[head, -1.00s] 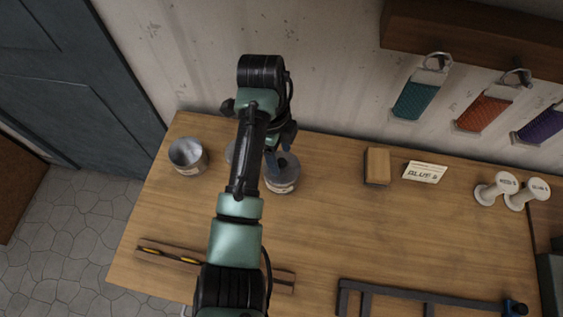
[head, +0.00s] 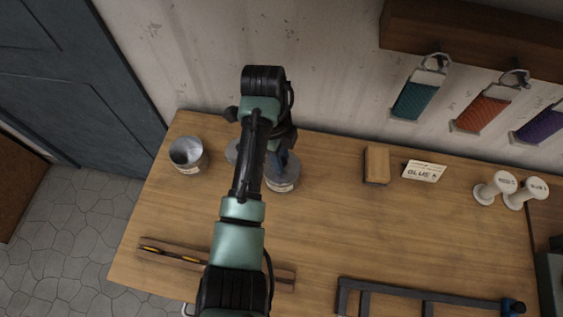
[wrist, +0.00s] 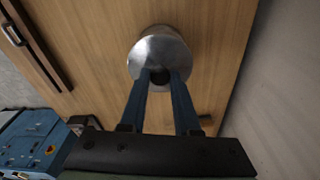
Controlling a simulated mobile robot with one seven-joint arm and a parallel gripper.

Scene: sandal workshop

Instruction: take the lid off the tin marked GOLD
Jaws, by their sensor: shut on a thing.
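A grey metal tin (head: 283,184) with a pale label stands on the bench just right of my arm in the head view. I cannot read its label. In the wrist view its round metal lid (wrist: 157,50) shows from above, with a dark knob (wrist: 159,77) in the middle. My gripper (wrist: 160,79) is shut on this knob, one blue finger on each side. In the head view, my gripper (head: 279,163) is over the tin and partly covers its top. The lid appears to sit on the tin; I see no clear gap.
An open, labelled tin (head: 188,158) stands at the left. A wooden block (head: 377,165), a GLUE card (head: 424,171) and white spools (head: 495,188) stand at the right. The bench's middle (head: 340,235) is clear.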

